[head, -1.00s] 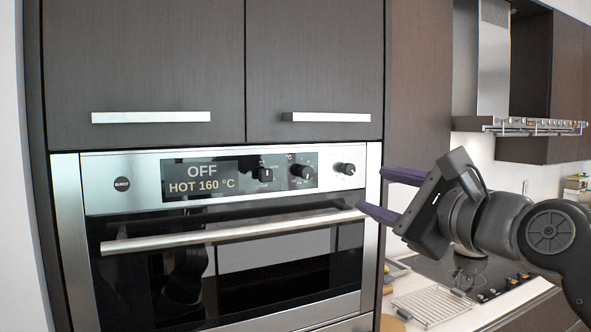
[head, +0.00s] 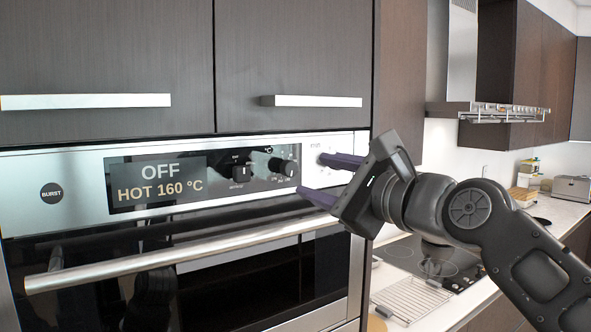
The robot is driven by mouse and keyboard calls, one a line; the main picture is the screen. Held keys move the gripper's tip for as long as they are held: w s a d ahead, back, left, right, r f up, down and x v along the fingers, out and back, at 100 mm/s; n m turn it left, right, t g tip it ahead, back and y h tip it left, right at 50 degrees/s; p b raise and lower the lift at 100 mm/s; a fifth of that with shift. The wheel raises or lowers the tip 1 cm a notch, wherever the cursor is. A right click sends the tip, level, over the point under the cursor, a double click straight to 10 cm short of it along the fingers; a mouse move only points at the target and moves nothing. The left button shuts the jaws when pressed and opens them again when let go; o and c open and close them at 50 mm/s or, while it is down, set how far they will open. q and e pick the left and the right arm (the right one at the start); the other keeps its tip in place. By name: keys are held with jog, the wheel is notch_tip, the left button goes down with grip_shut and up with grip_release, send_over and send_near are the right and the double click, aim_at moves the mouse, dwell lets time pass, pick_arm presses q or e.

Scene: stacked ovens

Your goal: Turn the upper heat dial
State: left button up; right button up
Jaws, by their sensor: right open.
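The upper oven's silver control panel (head: 75,165) carries a black display (head: 158,182) reading OFF and HOT 160 °C. Right of the display are two black dials, a left one (head: 241,174) and a middle one (head: 284,167). The third, rightmost dial is mostly hidden behind my right gripper's upper finger. The small dial labels are too blurred to show which is the heat dial. My right gripper (head: 311,174) is open and empty. Its purple fingers point left at the panel's right end, just right of the middle dial. Contact cannot be judged. My left gripper is out of view.
A long oven door handle (head: 190,258) sticks out below the panel. Cabinet doors with bar handles (head: 85,101) are above. At the right are a cooktop (head: 425,260), a wire rack (head: 410,298) and a range hood (head: 490,111).

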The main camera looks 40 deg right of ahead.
aim_at(292, 170)
jog(key=w+p, duration=0.2)
jog(key=w, duration=0.4)
jog(key=shift+w+d, duration=0.1)
jog(key=shift+w, duration=0.4)
jog(key=shift+c, duration=0.2)
grip_shut()
